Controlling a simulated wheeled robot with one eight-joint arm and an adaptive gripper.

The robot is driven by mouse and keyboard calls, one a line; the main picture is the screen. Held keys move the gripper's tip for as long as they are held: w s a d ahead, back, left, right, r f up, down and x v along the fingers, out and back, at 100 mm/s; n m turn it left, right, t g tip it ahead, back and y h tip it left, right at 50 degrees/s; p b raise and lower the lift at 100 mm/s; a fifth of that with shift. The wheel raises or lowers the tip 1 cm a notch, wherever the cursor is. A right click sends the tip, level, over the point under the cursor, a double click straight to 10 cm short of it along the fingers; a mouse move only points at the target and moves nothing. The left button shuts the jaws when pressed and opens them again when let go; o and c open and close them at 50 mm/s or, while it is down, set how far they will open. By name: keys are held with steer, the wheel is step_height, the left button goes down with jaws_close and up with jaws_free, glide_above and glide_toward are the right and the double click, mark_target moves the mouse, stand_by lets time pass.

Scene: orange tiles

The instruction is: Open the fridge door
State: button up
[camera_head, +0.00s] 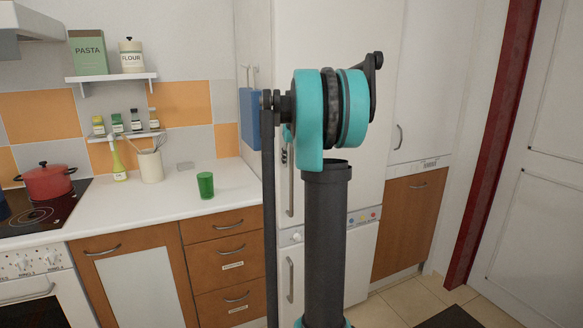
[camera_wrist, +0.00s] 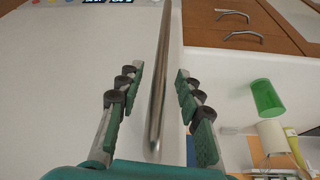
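The tall white fridge (camera_head: 345,195) stands in the middle of the head view, partly hidden by my arm. Its upper door looks shut. The door's upright metal handle (camera_head: 291,190) shows just left of my arm's dark column. In the wrist view, the handle (camera_wrist: 158,105) runs as a long bar between my two fingers, with the white fridge door (camera_wrist: 75,80) beyond it. My gripper (camera_wrist: 160,70) is open, one finger on each side of the handle, with a visible gap on both sides.
A counter (camera_head: 150,200) with a green cup (camera_head: 205,185) and a utensil pot (camera_head: 150,166) lies left of the fridge. A red pot (camera_head: 48,182) sits on the stove. A lower fridge door has its own handle (camera_head: 290,278). A dark red door frame (camera_head: 495,140) stands right.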

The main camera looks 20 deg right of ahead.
steer(key=x, duration=0.3)
jaws_close()
stand_by(0.4)
